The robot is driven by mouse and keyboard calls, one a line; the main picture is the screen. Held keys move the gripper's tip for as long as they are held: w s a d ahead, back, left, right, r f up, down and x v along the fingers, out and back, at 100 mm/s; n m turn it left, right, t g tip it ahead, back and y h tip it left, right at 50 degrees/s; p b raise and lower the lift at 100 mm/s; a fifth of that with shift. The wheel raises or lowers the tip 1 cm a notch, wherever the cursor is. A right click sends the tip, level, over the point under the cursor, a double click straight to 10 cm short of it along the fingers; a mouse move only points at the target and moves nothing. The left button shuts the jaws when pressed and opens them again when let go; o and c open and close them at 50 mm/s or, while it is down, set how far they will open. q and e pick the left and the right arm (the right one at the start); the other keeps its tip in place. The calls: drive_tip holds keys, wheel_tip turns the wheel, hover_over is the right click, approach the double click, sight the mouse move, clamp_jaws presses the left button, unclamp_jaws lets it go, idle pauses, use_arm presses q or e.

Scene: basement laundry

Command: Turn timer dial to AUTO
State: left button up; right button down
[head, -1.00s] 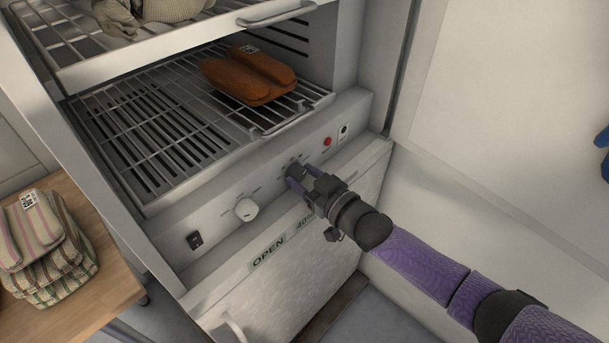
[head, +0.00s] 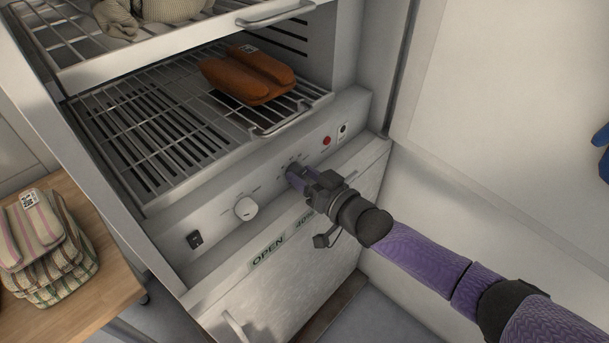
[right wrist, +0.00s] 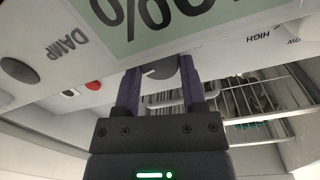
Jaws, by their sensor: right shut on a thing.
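The dark grey dial (right wrist: 160,70), with a pale pointer line, sits on the cabinet's front control panel (head: 215,213). My right gripper (right wrist: 160,85) is shut on this dial, with one purple finger on each side of it. In the head view, my right gripper (head: 297,175) covers most of the dial, and small scale marks show around it. I cannot read the marks, so I cannot tell which setting the pointer is at. My left gripper is not in view.
A white knob (head: 246,209), a black rocker switch (head: 194,240) and a red button (head: 327,141) share the panel. Above it, a wire rack (head: 150,135) holds orange-brown mitts (head: 250,78).

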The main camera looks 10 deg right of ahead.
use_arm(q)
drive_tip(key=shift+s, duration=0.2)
use_arm(e)
drive_tip(key=shift+c, duration=0.8)
unclamp_jaws()
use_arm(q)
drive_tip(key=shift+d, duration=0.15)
use_arm(e)
drive_tip(key=shift+s+d, duration=0.1)
use_arm(q)
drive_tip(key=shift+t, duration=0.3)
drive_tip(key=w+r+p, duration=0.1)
drive_tip(key=p, duration=0.1)
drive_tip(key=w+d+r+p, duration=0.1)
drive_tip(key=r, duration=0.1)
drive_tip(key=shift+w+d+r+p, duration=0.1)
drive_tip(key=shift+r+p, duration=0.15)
drive_tip(key=shift+p, duration=0.1)
use_arm(e)
drive_tip(key=v, duration=0.9)
drive_tip(key=shift+s+d, duration=0.2)
drive_tip(key=shift+s, duration=0.15)
